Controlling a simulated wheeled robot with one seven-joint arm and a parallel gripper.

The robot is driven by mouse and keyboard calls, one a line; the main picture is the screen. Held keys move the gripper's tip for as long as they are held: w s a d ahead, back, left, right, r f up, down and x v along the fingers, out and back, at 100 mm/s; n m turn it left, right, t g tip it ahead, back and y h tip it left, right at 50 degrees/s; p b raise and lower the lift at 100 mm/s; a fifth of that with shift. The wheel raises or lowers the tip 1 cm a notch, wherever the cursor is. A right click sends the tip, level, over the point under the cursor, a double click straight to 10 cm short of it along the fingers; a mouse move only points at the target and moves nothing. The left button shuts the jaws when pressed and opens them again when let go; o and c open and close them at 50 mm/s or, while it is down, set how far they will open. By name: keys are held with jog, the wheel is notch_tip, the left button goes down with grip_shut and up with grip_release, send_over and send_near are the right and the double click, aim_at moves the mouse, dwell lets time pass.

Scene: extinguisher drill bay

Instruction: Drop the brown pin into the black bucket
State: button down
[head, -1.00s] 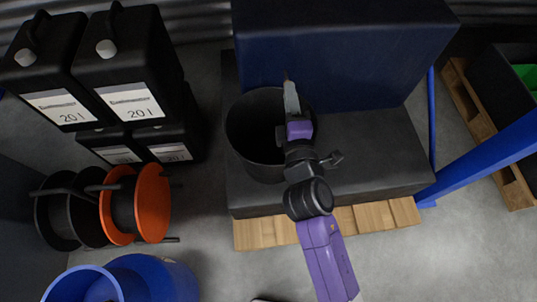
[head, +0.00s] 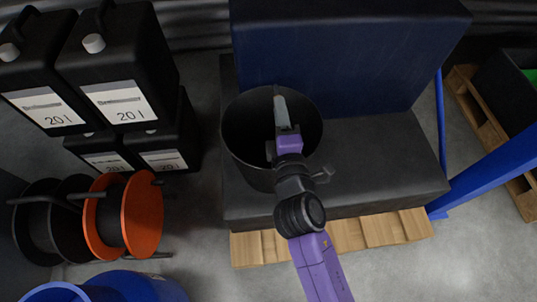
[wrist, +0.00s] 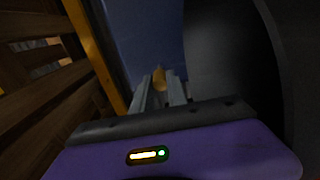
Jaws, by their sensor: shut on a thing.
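The black bucket (head: 242,139) stands upright on a dark block in the head view. My gripper (head: 281,110) is over the bucket's open top, right of its middle. In the wrist view the brown pin (wrist: 159,78) shows between the fingertips of my gripper (wrist: 160,92), which is shut on it. The pin cannot be made out in the head view. A dark curved surface, seemingly the bucket (wrist: 228,60), fills the right of the wrist view. My arm hides part of the bucket's near right side, and its inside is too dark to read.
A tall dark-blue block (head: 340,55) stands right behind the bucket. Black 20 l canisters (head: 115,80) are stacked at the left, with an orange cable reel (head: 143,213) in front of them. A blue post (head: 495,165) slants at the right.

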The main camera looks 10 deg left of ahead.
jog(key=c, duration=1.2)
grip_release()
jog(key=shift+c, duration=0.2)
jog(key=shift+f, duration=0.1)
jog(key=v, duration=0.7)
jog(key=shift+s, duration=0.4)
jog(key=shift+d, duration=0.1)
